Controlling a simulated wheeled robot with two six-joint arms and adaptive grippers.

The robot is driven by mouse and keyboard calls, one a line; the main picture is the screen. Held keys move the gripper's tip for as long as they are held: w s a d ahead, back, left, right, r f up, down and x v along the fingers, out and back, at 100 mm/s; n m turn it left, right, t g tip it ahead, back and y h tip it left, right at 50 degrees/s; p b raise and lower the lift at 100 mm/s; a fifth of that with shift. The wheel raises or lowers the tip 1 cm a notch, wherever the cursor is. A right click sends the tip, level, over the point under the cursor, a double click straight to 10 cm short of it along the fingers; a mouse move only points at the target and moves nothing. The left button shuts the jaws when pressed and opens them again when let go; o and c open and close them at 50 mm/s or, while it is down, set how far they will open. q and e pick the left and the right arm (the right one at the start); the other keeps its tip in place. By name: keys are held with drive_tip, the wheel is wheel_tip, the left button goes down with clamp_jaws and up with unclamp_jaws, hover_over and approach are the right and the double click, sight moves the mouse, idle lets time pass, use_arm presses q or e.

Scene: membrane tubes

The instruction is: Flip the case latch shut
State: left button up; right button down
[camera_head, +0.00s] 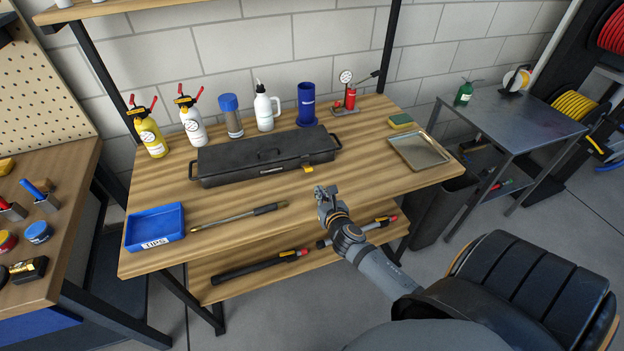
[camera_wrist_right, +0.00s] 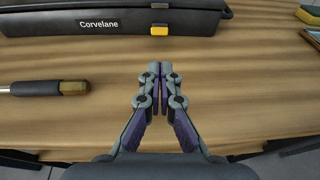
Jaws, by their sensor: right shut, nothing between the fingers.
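A long black case (camera_head: 262,158) lies on the wooden workbench with its lid down. Its front face also shows in the right wrist view (camera_wrist_right: 60,24). A small yellow latch (camera_head: 308,169) sits on the case's front, toward the right end; in the right wrist view the yellow latch (camera_wrist_right: 159,30) hangs below a dark part at the lid edge. Whether it is fastened I cannot tell. My right gripper (camera_head: 325,192) is in front of the case, just short of the latch and apart from it. Its fingers (camera_wrist_right: 160,70) are together and empty. My left gripper is not in view.
A wand with a dark handle (camera_head: 240,216) lies in front of the case, left of my right gripper. A blue tray (camera_head: 155,228) is at the bench's left. Bottles and a blue cup (camera_head: 306,104) stand behind the case. A metal tray (camera_head: 418,150) lies right.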

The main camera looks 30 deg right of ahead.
sight(312, 186)
drive_tip(key=x, duration=0.8)
drive_tip(key=shift+w, duration=0.15)
